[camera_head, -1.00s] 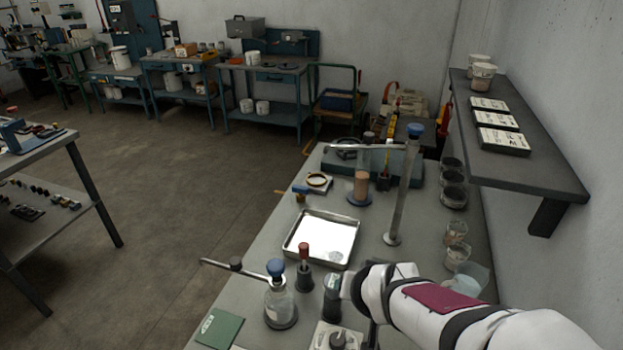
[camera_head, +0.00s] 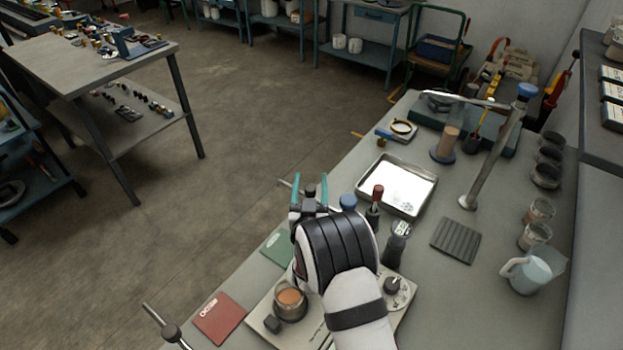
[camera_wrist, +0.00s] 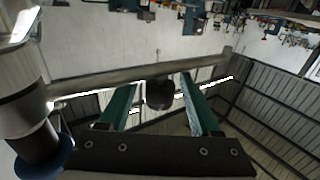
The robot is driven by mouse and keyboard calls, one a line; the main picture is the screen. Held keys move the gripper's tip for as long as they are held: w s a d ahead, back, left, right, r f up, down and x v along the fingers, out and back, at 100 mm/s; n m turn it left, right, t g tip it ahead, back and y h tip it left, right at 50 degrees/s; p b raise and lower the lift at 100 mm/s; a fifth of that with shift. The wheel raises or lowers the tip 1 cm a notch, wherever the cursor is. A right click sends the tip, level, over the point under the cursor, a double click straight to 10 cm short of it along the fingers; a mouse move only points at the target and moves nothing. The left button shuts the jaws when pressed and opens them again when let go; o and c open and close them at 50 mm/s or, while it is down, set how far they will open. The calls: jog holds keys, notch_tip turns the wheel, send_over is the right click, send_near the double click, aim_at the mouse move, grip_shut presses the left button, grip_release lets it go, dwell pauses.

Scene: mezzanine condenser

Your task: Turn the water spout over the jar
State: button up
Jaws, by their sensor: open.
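A spout, a thin metal tube with a dark knob (camera_head: 311,190), swings from a blue-capped post (camera_head: 348,202). My gripper (camera_head: 311,197) is open, with its teal fingers on either side of the knob. In the wrist view my gripper (camera_wrist: 157,88) straddles the dark knob (camera_wrist: 160,93) on the long tube (camera_wrist: 95,82); contact is unclear. The blue cap (camera_wrist: 45,158) is at lower left there. A glass jar with orange-brown contents (camera_head: 290,300) stands left of my arm. Which jar the task means is unclear, and my wrist hides the area below the spout.
Another spout tube (camera_head: 455,97) on a tall blue-capped post (camera_head: 495,155) is at the back, near a brown-filled jar (camera_head: 447,142). A third knobbed tube (camera_head: 170,332) shows at lower left. A steel tray (camera_head: 410,212), red-topped item (camera_head: 375,200) and jug (camera_head: 530,273) stand nearby.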

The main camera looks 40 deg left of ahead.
jog(key=shift+w+a, duration=0.25)
jog(key=shift+w, duration=0.2)
jog(key=shift+c, duration=0.2)
grip_shut()
dwell(0.9)
